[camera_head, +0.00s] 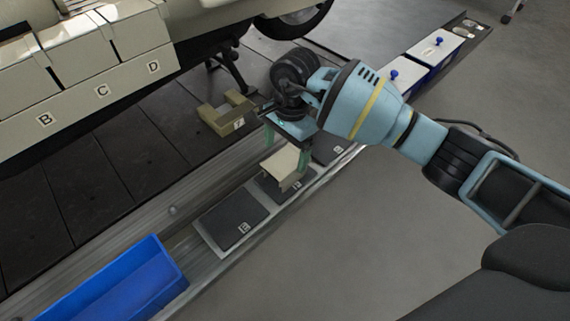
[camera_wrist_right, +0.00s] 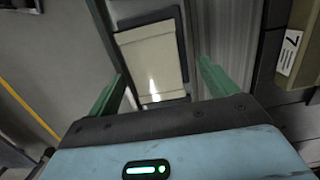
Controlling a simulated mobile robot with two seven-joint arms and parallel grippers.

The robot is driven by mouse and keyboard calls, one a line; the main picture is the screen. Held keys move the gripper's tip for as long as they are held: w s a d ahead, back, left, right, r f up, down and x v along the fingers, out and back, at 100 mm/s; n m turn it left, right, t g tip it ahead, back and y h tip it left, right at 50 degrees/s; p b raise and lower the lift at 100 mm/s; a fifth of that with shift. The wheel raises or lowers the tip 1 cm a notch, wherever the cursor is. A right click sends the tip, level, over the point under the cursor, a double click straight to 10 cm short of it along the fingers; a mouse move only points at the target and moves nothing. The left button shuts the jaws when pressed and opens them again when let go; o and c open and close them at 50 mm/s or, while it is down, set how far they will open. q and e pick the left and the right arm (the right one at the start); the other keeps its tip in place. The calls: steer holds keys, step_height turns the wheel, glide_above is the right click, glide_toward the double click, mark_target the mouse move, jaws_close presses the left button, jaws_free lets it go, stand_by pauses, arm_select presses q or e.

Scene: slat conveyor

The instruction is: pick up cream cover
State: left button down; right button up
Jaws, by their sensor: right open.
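The cream cover (camera_head: 281,164) is a flat, pale piece with a folded edge. It sits over one of the dark pads on the pale strip beside the conveyor. In the right wrist view the cream cover (camera_wrist_right: 150,62) lies beyond and between my fingertips, with a bright glint near its close edge. My right gripper (camera_head: 286,155) is open above the cover, with its green fingers pointing down. In the right wrist view my right gripper (camera_wrist_right: 160,80) has nothing between its fingers. Whether a finger touches the cover cannot be told. My left gripper is not in view.
A dark pad (camera_head: 232,220) lies bare to the left, and another (camera_head: 328,150) to the right. A blue bin (camera_head: 120,285) stands at lower left. A tan bracket (camera_head: 226,115) lies on the dark slats. White-topped boxes with blue knobs (camera_head: 437,46) stand at upper right.

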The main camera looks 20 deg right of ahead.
mark_target(286, 160)
steer(key=f, duration=0.1)
steer(key=f+b, duration=0.1)
steer(key=s+f, duration=0.1)
steer(key=f, duration=0.1)
steer(key=shift+a+f+b, duration=0.1)
steer(key=shift+a+b, duration=0.2)
steer(key=shift+b, duration=0.1)
steer(key=shift+f, duration=0.5)
steer(key=shift+r, duration=0.1)
steer(key=c, duration=1.1)
steer(key=shift+r, duration=0.1)
